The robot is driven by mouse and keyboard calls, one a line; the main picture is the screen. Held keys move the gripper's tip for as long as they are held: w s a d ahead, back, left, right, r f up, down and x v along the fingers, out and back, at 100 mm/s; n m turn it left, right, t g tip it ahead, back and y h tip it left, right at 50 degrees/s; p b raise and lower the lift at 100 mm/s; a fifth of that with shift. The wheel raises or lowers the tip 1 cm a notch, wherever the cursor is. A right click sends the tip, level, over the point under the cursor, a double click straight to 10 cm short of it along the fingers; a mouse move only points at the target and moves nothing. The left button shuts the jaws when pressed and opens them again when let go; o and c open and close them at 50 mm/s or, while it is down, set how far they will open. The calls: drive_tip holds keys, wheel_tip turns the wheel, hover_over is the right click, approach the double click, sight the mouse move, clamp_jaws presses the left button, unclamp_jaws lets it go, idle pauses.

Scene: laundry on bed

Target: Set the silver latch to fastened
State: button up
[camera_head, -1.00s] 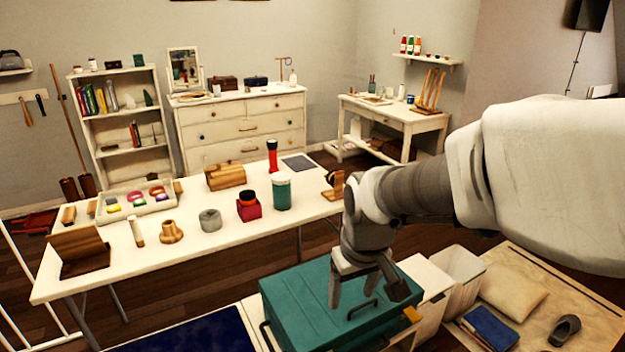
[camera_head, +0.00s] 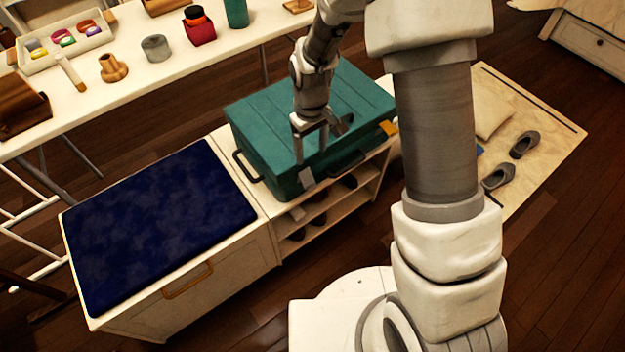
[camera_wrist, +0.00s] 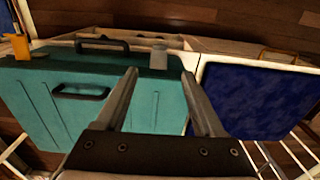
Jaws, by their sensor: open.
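The teal case (camera_head: 265,125) lies closed on a low white shelf unit. Its silver latch (camera_head: 306,178) is a small pale plate at the front edge, left of the dark front handle. In the wrist view the silver latch (camera_wrist: 158,57) shows just beyond and between the fingertips. Whether its flap is fastened I cannot tell. My gripper (camera_head: 322,142) is open and empty above the front part of the case, with the latch close below it. It also shows in the wrist view (camera_wrist: 160,75), apart from the latch.
A yellow latch (camera_head: 388,128) sits at the case's right front corner. A dark handle (camera_head: 346,164) is on the front. A bench with a blue cushion (camera_head: 155,225) stands left. A white table with several objects is behind. Slippers (camera_head: 524,145) lie right.

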sight(312, 186)
wheel_tip(312, 186, down, 14)
drive_tip(key=b, duration=0.3)
drive_tip(key=shift+f, duration=0.15)
clamp_jaws()
